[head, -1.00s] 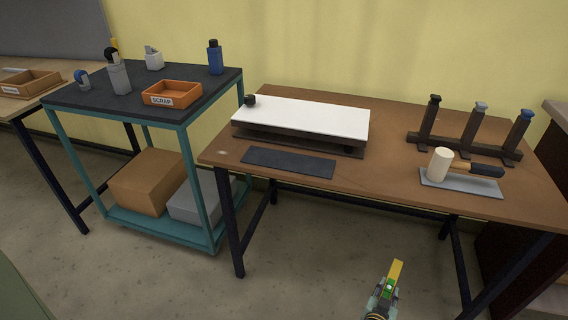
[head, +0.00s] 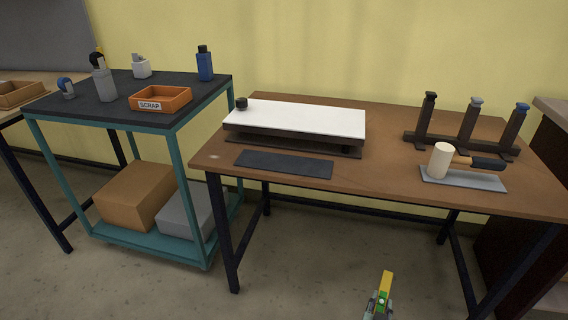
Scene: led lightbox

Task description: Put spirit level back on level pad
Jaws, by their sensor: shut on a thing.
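The spirit level (head: 386,284) is a yellow bar with a green vial, low in the head view in front of the table. My gripper (head: 378,306) is shut on it and holds it tilted, close to upright in the picture. The lower part of the gripper is cut off by the frame edge. A flat, dark, empty pad (head: 284,164) lies along the front left of the brown table; it looks like the level pad. The gripper and level are apart from it, lower and to the right in the picture.
The brown table (head: 375,178) carries a white-topped lightbox (head: 295,117) behind the pad, a mallet (head: 441,160) on a grey pad (head: 463,179), and a dark rack (head: 462,141). A teal cart (head: 130,113) with an orange scrap tray (head: 161,100) stands left. The table's front middle is clear.

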